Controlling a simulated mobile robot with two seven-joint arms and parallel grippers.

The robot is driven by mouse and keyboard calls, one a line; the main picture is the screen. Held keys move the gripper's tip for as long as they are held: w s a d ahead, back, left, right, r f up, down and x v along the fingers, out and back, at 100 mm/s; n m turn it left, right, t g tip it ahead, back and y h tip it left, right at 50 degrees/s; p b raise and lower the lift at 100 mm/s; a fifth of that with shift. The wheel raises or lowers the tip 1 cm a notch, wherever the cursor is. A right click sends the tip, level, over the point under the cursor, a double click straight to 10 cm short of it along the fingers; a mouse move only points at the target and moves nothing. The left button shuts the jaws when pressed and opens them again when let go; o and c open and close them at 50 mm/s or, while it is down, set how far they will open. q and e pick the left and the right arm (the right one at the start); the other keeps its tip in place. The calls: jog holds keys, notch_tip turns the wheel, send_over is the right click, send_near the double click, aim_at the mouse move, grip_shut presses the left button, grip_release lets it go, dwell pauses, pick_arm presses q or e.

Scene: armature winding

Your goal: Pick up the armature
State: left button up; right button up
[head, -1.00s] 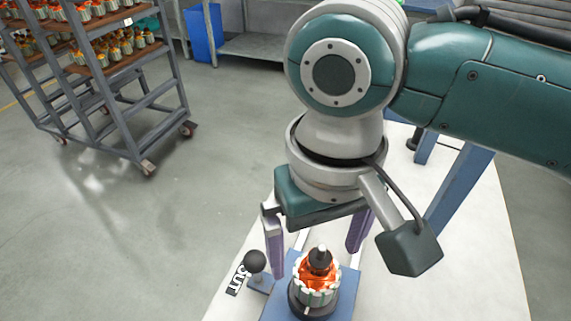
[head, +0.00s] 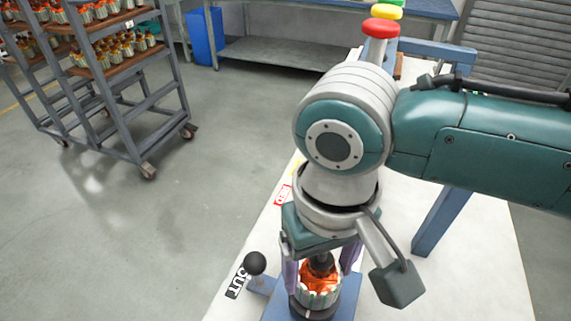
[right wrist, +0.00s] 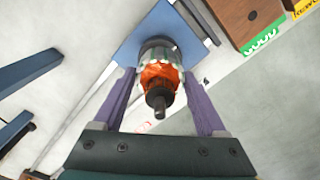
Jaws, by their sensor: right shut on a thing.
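The armature (head: 319,284) has orange copper windings, a pale slotted core and a dark shaft. It stands upright on a blue plate (head: 283,306) at the near end of the white table. My right gripper (head: 318,272) reaches down from above with one purple finger on each side of the armature and is shut on it. In the right wrist view the fingers (right wrist: 161,88) flank the armature (right wrist: 160,77), whose shaft points toward the camera. The blue plate (right wrist: 135,47) shows behind it. My left gripper is not in view.
A black ball-knob lever (head: 255,263) stands left of the armature, beside an "OUT" label (head: 238,282). A stack light (head: 381,27) rises at the table's far end. A cart (head: 110,80) loaded with several armatures stands on the floor at upper left.

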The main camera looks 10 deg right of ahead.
grip_shut()
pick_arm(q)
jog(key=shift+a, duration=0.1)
pick_arm(e)
jog(key=shift+r, duration=0.1)
dwell(0.3)
